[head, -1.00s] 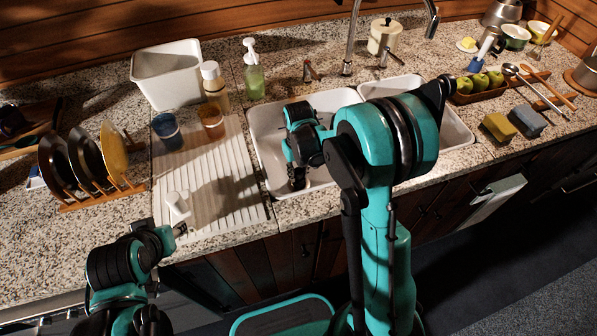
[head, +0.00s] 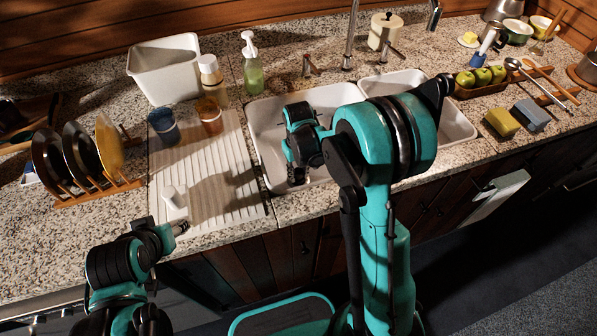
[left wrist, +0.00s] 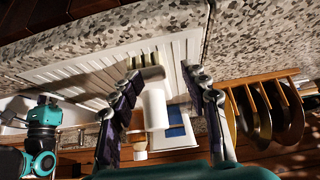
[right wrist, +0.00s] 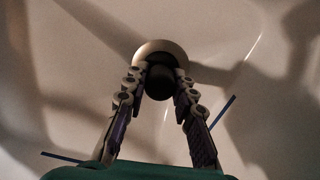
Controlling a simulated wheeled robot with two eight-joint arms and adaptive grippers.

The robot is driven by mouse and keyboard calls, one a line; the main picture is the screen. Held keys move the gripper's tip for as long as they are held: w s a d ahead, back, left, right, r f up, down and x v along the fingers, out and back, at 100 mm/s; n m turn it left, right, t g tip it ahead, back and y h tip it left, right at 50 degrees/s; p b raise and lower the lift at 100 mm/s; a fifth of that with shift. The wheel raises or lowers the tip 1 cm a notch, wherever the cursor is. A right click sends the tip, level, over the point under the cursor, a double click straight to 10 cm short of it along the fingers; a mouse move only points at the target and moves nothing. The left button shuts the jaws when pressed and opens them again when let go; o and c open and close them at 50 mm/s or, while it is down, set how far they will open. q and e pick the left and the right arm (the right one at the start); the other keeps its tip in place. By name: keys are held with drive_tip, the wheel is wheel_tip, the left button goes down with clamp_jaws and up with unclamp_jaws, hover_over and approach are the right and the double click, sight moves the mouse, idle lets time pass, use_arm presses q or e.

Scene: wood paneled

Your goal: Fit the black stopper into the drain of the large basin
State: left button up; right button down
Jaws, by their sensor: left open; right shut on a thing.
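The large basin (head: 263,118) is the white left-hand sink bowl. My right gripper (head: 297,180) reaches down into it. In the right wrist view, my right gripper (right wrist: 160,82) is shut on the black stopper (right wrist: 160,86). The stopper is in front of the pale drain ring (right wrist: 150,48) and overlaps its dark opening. I cannot tell whether it touches or sits in the drain. The arm hides much of the basin in the head view. My left gripper (head: 182,228) is open and empty near the counter's front edge; its spread fingers show in the left wrist view (left wrist: 160,82).
A white cup (head: 174,200) stands on the ribbed drainboard (head: 215,165), close to my left gripper. Tumblers and bottles stand behind it. A plate rack (head: 95,192) is at the left. The faucet (head: 350,45) rises behind the basins. A smaller basin (head: 460,125) adjoins on the right.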

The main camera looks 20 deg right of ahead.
sight(298, 170)
use_arm(q)
drive_tip(key=shift+s+f, duration=0.15)
drive_tip(key=shift+f, duration=0.3)
use_arm(e)
drive_tip(key=shift+f, duration=0.3)
drive_tip(key=c, duration=1.2)
unclamp_jaws()
use_arm(q)
drive_tip(key=shift+a, duration=0.1)
use_arm(e)
drive_tip(key=shift+o, duration=0.2)
drive_tip(key=shift+r, duration=0.15)
use_arm(q)
drive_tip(key=shift+r, duration=0.1)
use_arm(e)
wheel_tip(298, 170, up, 8)
drive_tip(key=shift+f, duration=0.15)
